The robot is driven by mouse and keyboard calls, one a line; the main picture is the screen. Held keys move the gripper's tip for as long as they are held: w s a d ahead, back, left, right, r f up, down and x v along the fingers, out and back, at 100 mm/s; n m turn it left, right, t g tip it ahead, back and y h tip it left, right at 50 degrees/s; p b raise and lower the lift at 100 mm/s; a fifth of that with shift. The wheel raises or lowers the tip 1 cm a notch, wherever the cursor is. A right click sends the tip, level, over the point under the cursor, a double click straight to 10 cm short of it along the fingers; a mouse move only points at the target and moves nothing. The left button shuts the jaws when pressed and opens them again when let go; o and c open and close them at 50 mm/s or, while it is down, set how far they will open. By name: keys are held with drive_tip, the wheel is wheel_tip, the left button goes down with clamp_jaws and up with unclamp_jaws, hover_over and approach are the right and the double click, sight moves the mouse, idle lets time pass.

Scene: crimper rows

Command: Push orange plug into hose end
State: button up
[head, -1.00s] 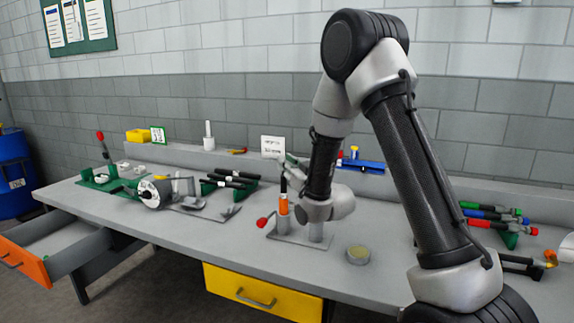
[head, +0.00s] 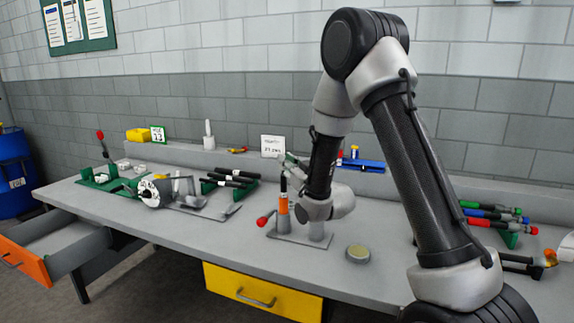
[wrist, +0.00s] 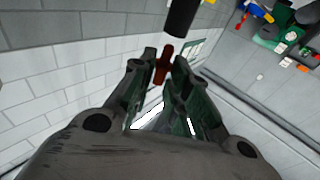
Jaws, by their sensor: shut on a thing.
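In the wrist view my gripper (wrist: 164,62) has its two dark fingers closed on a small orange-red plug (wrist: 162,72). The black hose end (wrist: 181,17) is just beyond the plug's tip, and I cannot tell whether they touch. In the head view the black hose (head: 283,184) stands upright in an orange-banded holder (head: 283,205) on a grey base plate. My gripper (head: 291,161) reaches over the top of the hose from the right. The plug is too small to make out there.
A red-knobbed lever (head: 262,222) sticks out left of the holder. A round tin (head: 358,254) stands to its right. Black hoses lie on a green rack (head: 230,180), and colored-ended tools (head: 490,218) lie at the right. The table's front edge (head: 200,248) is mostly clear.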

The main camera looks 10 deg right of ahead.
drive_tip(key=shift+f, duration=0.4)
drive_tip(key=shift+f, duration=0.3)
drive_tip(key=shift+f, duration=0.3)
drive_tip(key=o, duration=0.7)
drive_tip(key=shift+f, duration=0.1)
drive_tip(key=shift+o, duration=0.2)
drive_tip(key=v, duration=0.7)
drive_tip(key=shift+s, duration=0.25)
drive_tip(key=shift+d, duration=0.15)
